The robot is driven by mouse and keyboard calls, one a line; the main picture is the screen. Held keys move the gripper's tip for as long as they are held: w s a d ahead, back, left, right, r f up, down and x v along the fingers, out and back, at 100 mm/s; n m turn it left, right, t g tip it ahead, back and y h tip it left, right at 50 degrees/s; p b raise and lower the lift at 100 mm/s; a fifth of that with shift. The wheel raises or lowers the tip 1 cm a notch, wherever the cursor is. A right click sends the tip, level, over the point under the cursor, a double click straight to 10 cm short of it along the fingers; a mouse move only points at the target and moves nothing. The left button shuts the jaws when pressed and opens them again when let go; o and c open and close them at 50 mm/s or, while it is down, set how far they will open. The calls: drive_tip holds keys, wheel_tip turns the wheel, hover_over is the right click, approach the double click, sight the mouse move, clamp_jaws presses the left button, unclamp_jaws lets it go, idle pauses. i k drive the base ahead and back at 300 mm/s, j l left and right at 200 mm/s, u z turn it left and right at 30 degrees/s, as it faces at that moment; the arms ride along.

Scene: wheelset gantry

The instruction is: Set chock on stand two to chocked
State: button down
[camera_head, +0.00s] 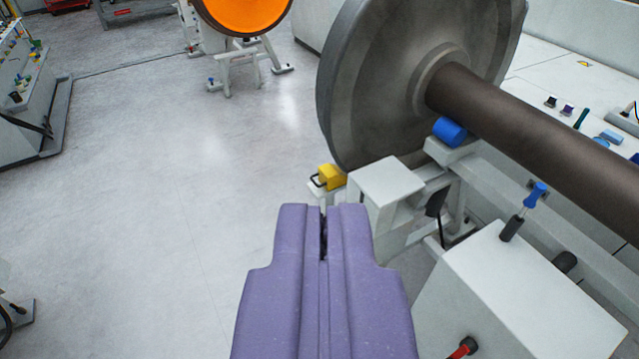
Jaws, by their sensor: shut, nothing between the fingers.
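My purple gripper (325,208) points forward from the bottom middle, its two fingers together and empty. Just beyond its tips is a yellow block (333,177) with a dark loop handle, which looks like a chock. It lies close to the lower rim of a large grey wheel (385,75); I cannot tell whether they touch. The white stand (388,185) is right of the tips, below the wheel and its dark axle (530,140). No label shows which stand this is. The gripper hides the area below the block.
Consoles line the left and right edges. An orange disc (243,12) on a stand is at the back. The grey floor (190,190) at left is clear.

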sight(330, 177)
drive_tip(key=i+j, duration=0.25)
drive_tip(key=i, duration=0.3)
drive_tip(key=i+j+z, duration=0.1)
drive_tip(key=i+j, duration=0.15)
drive_tip(key=i, duration=0.3)
drive_tip(key=i+j, duration=0.3)
drive_tip(key=i, duration=0.2)
drive_tip(key=i+j+z, duration=0.1)
drive_tip(key=i+j, duration=0.2)
drive_tip(key=i, duration=0.25)
drive_tip(key=i+j, duration=0.35)
drive_tip(key=i, duration=0.15)
drive_tip(key=z, duration=0.05)
